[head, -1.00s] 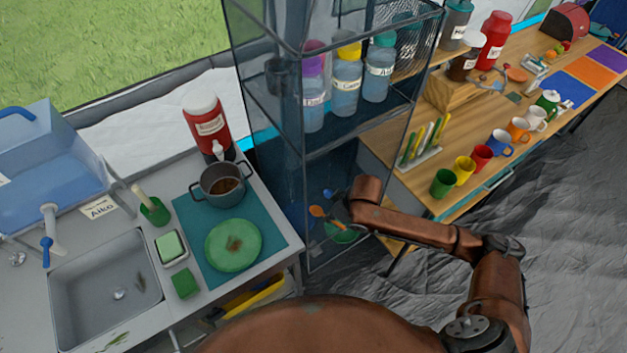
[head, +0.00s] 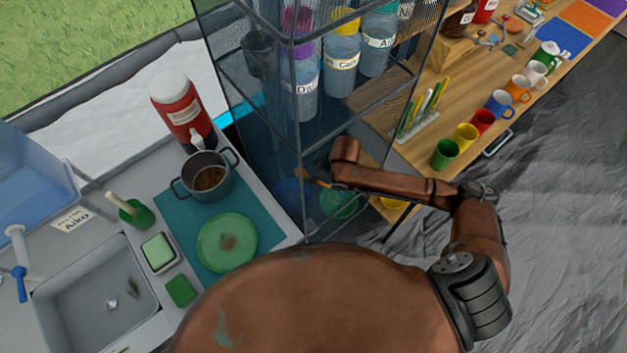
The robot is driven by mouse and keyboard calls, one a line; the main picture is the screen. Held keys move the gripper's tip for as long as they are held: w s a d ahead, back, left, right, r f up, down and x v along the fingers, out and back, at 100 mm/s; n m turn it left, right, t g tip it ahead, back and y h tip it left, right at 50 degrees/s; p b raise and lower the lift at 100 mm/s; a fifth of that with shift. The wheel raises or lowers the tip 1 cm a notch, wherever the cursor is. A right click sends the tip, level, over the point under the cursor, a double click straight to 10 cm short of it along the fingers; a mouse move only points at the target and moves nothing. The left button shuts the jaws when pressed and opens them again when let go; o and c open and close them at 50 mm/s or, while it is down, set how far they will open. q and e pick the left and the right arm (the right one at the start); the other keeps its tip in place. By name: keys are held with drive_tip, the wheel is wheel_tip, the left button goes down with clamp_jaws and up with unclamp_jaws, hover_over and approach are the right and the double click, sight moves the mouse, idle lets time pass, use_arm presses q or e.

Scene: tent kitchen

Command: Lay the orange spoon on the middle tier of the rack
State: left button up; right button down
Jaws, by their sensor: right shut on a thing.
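The rack (head: 298,132) is a tall dark-framed unit with see-through sides, in the middle of the head view. My right arm reaches to it from the right, below the tier with the bottles. My right gripper (head: 318,182) is small and partly hidden by my own wrist; it is shut on the orange spoon (head: 300,174), whose orange end shows left of the wrist. I cannot tell whether the spoon touches a tier. My left gripper is not in view.
Labelled bottles (head: 341,68) stand on the tier above. A green round thing (head: 338,203) and a blue one (head: 289,191) show low in the rack. A counter with a pot (head: 208,177) and green plate (head: 227,242) is left; a wooden table with mugs (head: 500,103) is right.

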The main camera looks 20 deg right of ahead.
wheel_tip(320, 180, down, 3)
drive_tip(key=shift+s+f+b, duration=0.1)
drive_tip(key=shift+f+b, duration=0.05)
drive_tip(key=shift+b, duration=0.2)
drive_tip(key=shift+f, duration=0.2)
drive_tip(key=shift+r, duration=0.15)
drive_tip(key=c, duration=2.3)
unclamp_jaws()
drive_tip(key=shift+c, duration=0.2)
drive_tip(key=o, duration=0.3)
drive_tip(key=p+v, duration=0.3)
drive_tip(key=v, duration=0.7)
drive_tip(key=shift+d+r, duration=0.15)
drive_tip(key=shift+r, duration=0.15)
drive_tip(key=shift+s+d+r, duration=0.15)
drive_tip(key=shift+s+r, duration=0.15)
drive_tip(key=shift+r, duration=0.35)
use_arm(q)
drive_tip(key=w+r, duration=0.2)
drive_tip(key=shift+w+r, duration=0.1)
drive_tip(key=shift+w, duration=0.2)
